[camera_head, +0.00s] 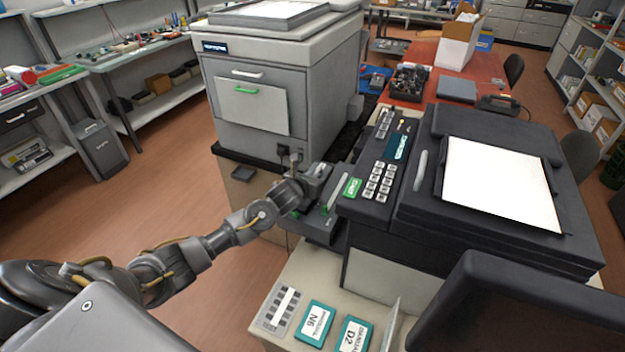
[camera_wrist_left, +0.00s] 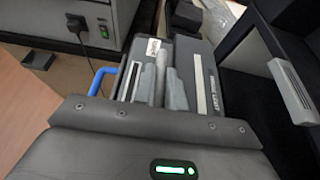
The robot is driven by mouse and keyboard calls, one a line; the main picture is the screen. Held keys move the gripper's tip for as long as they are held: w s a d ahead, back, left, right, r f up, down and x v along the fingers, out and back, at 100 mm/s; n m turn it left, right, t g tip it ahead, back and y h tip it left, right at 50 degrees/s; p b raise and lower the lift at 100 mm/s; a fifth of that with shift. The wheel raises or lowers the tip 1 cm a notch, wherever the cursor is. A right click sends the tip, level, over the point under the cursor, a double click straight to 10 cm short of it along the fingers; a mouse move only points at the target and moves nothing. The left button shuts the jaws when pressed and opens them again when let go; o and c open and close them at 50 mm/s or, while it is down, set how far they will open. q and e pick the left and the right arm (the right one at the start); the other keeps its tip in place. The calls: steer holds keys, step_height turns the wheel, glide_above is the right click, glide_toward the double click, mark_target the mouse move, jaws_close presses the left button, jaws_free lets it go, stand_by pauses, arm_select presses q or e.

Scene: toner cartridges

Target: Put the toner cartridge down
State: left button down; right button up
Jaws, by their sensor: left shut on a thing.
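My left gripper (camera_head: 314,176) is at the left side of the black copier (camera_head: 416,215), shut on the dark grey toner cartridge. In the left wrist view the gripper's fingers (camera_wrist_left: 160,72) reach forward over a dark grey unit with a white label, a lettered strip (camera_wrist_left: 213,98) and a blue handle (camera_wrist_left: 99,78). The fingers and wrist cover much of the cartridge, so I cannot tell its outline from the unit around it. In the head view a dark unit (camera_head: 318,230) sticks out from the copier below the gripper. My right gripper is not in view.
A large grey machine (camera_head: 262,100) stands just behind the gripper. A pale surface in front holds cards marked N6 (camera_head: 314,322) and D2 (camera_head: 354,336). A dark panel (camera_head: 520,310) fills the lower right. Open floor (camera_head: 150,185) lies to the left.

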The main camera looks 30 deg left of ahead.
arm_select(q)
steer(key=shift+f, duration=0.6)
steer(key=shift+f, duration=0.15)
steer(key=c, duration=1.5)
jaws_free()
steer(key=shift+o, duration=0.2)
steer(key=b+v, duration=0.2)
steer(key=v, duration=1)
steer(key=shift+s, duration=0.1)
steer(key=shift+a, duration=0.1)
